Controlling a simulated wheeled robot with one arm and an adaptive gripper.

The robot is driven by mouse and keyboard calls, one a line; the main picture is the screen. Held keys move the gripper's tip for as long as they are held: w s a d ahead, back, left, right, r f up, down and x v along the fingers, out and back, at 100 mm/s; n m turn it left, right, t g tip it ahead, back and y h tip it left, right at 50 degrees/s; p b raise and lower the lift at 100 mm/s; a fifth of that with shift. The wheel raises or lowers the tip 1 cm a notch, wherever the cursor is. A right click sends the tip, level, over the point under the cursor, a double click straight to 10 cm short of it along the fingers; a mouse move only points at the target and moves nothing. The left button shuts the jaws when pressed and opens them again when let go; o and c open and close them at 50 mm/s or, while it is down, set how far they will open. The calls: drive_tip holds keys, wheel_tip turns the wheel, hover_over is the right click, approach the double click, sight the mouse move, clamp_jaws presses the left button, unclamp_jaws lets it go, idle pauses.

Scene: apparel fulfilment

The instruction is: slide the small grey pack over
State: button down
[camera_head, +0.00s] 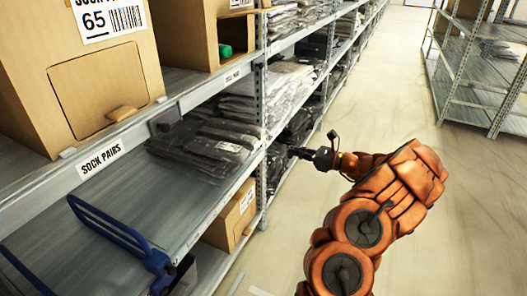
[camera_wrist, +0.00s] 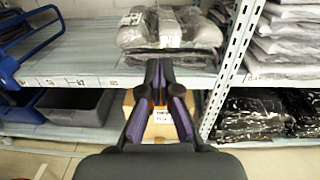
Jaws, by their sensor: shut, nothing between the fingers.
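Grey plastic-wrapped packs (camera_head: 205,146) lie in a low stack on the middle shelf, near the upright post. In the wrist view the stack (camera_wrist: 196,32) sits at the top centre, with white labels on its clear wrapping. I cannot tell which one is the small grey pack. My gripper (camera_wrist: 158,66) is shut and empty, its fingertips overlapping the front of the stack and the shelf edge in the picture. In the head view my gripper (camera_head: 296,152) is in the aisle, right of the post and apart from the stack.
The perforated post (camera_wrist: 236,55) borders the stack's right. Below are a cardboard box (camera_head: 232,216) and a grey bin (camera_wrist: 76,106). The aisle floor (camera_head: 440,225) is clear.

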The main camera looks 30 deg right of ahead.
sight(256, 141)
drive_tip(key=shift+m+h, duration=0.3)
drive_tip(key=shift+m, duration=0.1)
drive_tip(key=b+x, duration=0.1)
drive_tip(key=x, duration=0.3)
drive_tip(key=b+x, duration=0.1)
drive_tip(key=x, duration=0.3)
drive_tip(key=d+b+x, duration=0.1)
drive_tip(key=x, duration=0.3)
drive_tip(key=shift+w+a+f, duration=0.1)
drive_tip(key=shift+w+f, duration=0.25)
drive_tip(key=shift+w, duration=0.3)
